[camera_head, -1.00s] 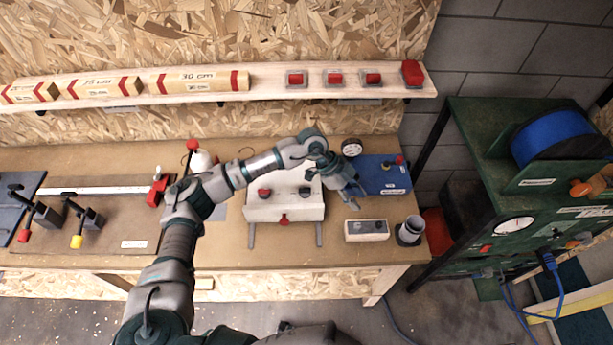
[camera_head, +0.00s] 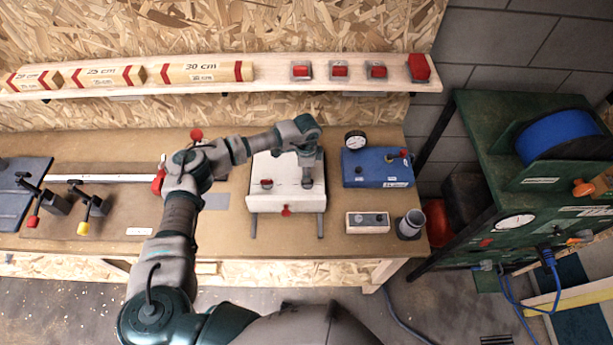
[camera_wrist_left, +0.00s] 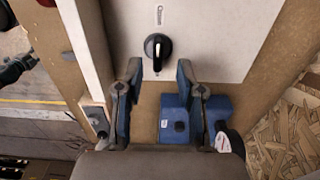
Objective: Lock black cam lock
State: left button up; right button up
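The black cam lock (camera_wrist_left: 157,47) is a round black knob with a light pointer line on a white panel (camera_wrist_left: 215,25). In the left wrist view the pointer runs roughly up and down the picture. My left gripper (camera_wrist_left: 158,74) is open, its two fingers apart on either side just below the knob in that view; I see no contact. In the head view the left gripper (camera_head: 308,180) points down over the right part of the white box (camera_head: 285,201) and hides most of the black lock. A red cam lock (camera_head: 266,184) sits left of it. My right gripper is not in view.
A blue box (camera_head: 376,169) with a gauge (camera_head: 355,141) stands right of the white box. A grey control box (camera_head: 367,222) and a grey cup (camera_head: 410,224) are at the front right. Toggle clamps (camera_head: 88,209) stand at the left.

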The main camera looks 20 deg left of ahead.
pick_arm(q)
jog(key=shift+d+f, duration=0.2)
jog(key=shift+f, duration=0.95)
jog(key=shift+d+f, duration=0.15)
jog(key=shift+f, duration=0.95)
jog(key=shift+a, duration=0.2)
grip_shut()
